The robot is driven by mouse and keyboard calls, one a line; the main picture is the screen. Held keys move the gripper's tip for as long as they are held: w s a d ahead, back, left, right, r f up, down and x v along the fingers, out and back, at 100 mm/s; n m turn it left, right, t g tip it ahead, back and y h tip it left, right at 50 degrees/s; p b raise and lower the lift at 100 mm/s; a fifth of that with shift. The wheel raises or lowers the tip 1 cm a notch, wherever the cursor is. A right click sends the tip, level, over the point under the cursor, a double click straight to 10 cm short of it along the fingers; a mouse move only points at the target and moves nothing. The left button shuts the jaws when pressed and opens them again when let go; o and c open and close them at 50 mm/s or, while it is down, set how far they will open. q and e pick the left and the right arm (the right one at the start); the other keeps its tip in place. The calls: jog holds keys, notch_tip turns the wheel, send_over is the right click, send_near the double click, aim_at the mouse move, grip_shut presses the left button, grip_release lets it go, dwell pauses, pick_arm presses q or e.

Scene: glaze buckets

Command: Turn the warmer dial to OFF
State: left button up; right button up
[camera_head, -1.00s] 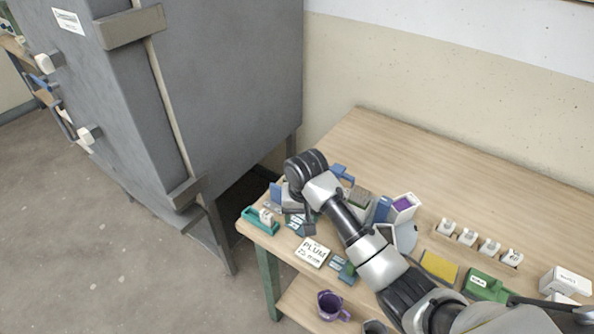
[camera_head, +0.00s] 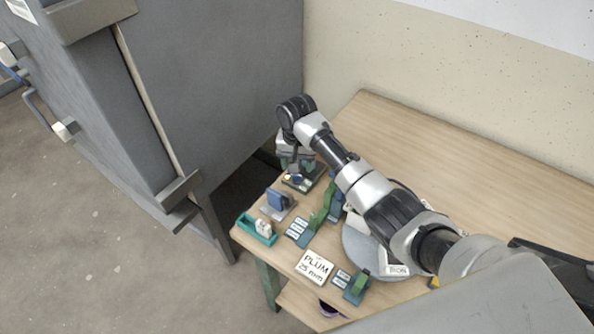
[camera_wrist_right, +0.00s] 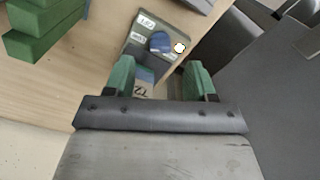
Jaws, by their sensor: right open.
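The warmer is a small dark box (camera_head: 304,181) near the table's far left corner. In the right wrist view its grey top panel (camera_wrist_right: 134,48) carries a round blue dial (camera_wrist_right: 160,42), white labels and a glowing yellowish light (camera_wrist_right: 180,47). The label text and the dial's setting are too small to read surely. My right gripper (camera_wrist_right: 160,84) is open, its green fingertips apart and on the near side of the dial, touching nothing that I can see. In the head view my right gripper (camera_head: 292,158) hangs over the warmer's back edge. My left gripper is out of view.
A blue piece on a stand (camera_head: 278,203), a teal holder (camera_head: 257,229), green pieces (camera_head: 318,219) and a PLUM card (camera_head: 314,267) sit close to the warmer. A round grey disc (camera_head: 358,245) lies to the right. A large grey cabinet (camera_head: 220,90) stands left.

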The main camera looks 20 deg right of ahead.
aim_at(297, 175)
notch_tip(297, 175, down, 3)
jog(key=shift+w+f, duration=0.15)
jog(key=shift+f, duration=0.95)
jog(key=shift+c, duration=1.2)
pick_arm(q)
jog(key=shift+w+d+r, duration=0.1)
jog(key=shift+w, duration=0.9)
pick_arm(e)
jog(key=c, duration=0.7)
